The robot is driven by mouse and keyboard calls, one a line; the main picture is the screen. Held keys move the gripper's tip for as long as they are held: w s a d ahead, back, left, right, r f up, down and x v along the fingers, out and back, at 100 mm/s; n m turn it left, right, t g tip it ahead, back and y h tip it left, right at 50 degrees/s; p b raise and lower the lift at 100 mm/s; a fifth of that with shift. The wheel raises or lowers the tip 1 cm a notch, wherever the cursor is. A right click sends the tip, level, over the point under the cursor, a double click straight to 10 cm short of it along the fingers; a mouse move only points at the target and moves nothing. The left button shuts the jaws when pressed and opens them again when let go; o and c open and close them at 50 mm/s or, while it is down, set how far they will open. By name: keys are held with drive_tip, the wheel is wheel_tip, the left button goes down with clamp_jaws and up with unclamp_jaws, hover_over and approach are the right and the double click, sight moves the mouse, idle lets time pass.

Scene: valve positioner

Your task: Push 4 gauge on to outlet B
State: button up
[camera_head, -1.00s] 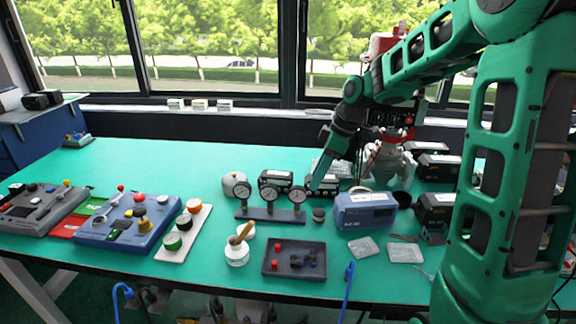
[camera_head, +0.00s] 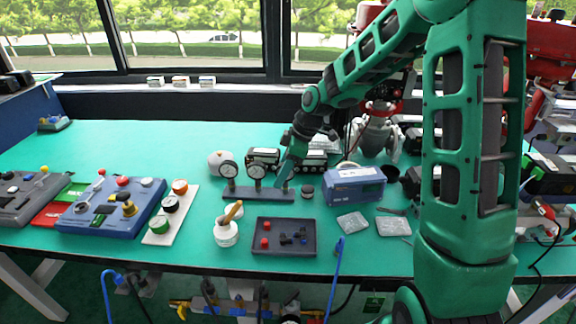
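A dark manifold bar (camera_head: 240,195) lies mid-table. A round gauge with a pale face stands upright on its left post (camera_head: 228,169), and a second gauge (camera_head: 256,171) stands on the middle post. My gripper (camera_head: 285,177) points down at the right post (camera_head: 285,189), with its tip in front of that spot. No gauge face shows there; my gripper may hide one. Whether my fingers are open, shut or holding something cannot be made out. The outlet letters are too small to read.
A small black round part (camera_head: 307,191) lies right of the manifold. A blue-grey device (camera_head: 355,187) stands farther right. A dark tray (camera_head: 284,249) with red and blue parts and a white jar (camera_head: 226,233) are in front. Black boxes (camera_head: 263,157) stand behind.

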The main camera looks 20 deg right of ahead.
sight(280, 164)
drive_tip(key=shift+a+f, duration=0.15)
drive_tip(key=shift+f, duration=0.2)
drive_tip(key=shift+c, duration=0.4)
clamp_jaws()
drive_tip(key=shift+w+r, duration=0.15)
drive_tip(key=shift+r, duration=0.35)
drive_tip(key=shift+r, duration=0.65)
idle(0.7)
drive_tip(key=shift+r, duration=1.9)
